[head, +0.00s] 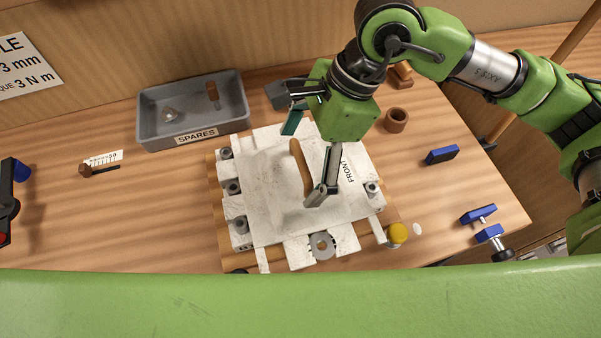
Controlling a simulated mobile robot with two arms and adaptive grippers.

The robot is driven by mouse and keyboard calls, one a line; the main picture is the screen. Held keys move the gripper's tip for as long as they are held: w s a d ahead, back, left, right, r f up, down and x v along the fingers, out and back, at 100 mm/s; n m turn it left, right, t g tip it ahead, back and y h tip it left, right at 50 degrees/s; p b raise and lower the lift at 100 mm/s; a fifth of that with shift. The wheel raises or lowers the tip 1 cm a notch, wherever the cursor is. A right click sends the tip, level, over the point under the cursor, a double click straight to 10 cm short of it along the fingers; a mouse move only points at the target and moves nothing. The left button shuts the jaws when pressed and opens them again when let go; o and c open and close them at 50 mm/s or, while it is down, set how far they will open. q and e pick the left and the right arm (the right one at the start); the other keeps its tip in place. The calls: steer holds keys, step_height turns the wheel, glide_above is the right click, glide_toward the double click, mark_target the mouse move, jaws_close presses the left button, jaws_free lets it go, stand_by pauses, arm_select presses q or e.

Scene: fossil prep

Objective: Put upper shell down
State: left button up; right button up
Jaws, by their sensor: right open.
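The upper shell (272,196), a pale, scuffed slab with FRONT written at its right side, lies roughly flat in the middle of the bench. A curved wooden handle (301,168) stands out from its top. My right gripper (304,163) is open above the shell, its fingers spread wide on either side of the handle; I cannot tell whether they touch it. Pale lugs with grey nuts (240,225) show round the shell's edges. Whatever lies beneath the shell is mostly hidden. My left gripper is not in view.
A grey SPARES tray (146,120) stands behind left. A brown ring (396,120), a blue block (442,155), a blue clamp (483,216) and a yellow-capped item (397,233) lie to the right. A dark tool (8,205) sits at the left edge. The bench left of the shell is largely clear.

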steer(key=c, duration=2.2)
steer(key=shift+r, duration=0.1)
steer(key=shift+w+r, duration=0.1)
